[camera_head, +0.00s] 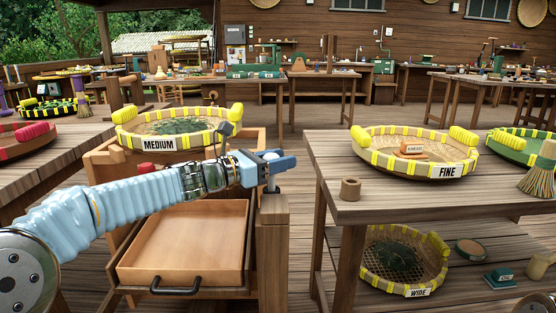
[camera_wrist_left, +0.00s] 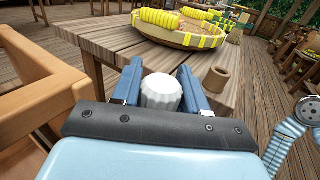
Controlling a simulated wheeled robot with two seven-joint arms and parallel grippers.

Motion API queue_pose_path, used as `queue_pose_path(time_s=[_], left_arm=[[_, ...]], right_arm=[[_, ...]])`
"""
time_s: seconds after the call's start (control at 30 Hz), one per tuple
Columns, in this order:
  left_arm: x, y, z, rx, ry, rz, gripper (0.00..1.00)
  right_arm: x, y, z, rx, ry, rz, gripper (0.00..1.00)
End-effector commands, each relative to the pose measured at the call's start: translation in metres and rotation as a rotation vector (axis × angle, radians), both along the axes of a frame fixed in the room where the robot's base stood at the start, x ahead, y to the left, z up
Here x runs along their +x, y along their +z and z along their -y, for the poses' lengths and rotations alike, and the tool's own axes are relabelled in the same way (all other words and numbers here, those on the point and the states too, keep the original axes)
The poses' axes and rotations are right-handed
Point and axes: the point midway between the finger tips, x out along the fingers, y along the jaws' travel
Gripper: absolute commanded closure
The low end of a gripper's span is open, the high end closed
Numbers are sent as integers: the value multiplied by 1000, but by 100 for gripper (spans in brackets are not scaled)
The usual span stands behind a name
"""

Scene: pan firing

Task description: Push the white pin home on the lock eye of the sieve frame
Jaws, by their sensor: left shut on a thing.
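The white pin (camera_wrist_left: 161,92) has a ridged round head and sits between the two blue fingers of my left gripper (camera_wrist_left: 158,80) in the left wrist view. My left gripper (camera_head: 271,167) is shut on it. In the head view only a little of the pin's pale head shows between the fingers, above a wooden post (camera_head: 273,212) at the right front corner of the sieve frame (camera_head: 110,160). My right gripper is not in view.
A yellow-banded MEDIUM sieve (camera_head: 158,144) rests on the frame above an open wooden drawer (camera_head: 190,240). The table (camera_head: 345,205) to the right holds a FINE sieve (camera_head: 447,171) and a small brown cup (camera_head: 350,189). A gap separates the post from this table.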

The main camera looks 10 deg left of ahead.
Motion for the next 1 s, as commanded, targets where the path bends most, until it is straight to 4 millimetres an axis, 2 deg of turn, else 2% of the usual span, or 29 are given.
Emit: queue_pose_path(time_s=[1.0], left_arm=[[0, -27, 0, -1, 0, -1, 87]], right_arm=[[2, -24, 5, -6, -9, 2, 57]])
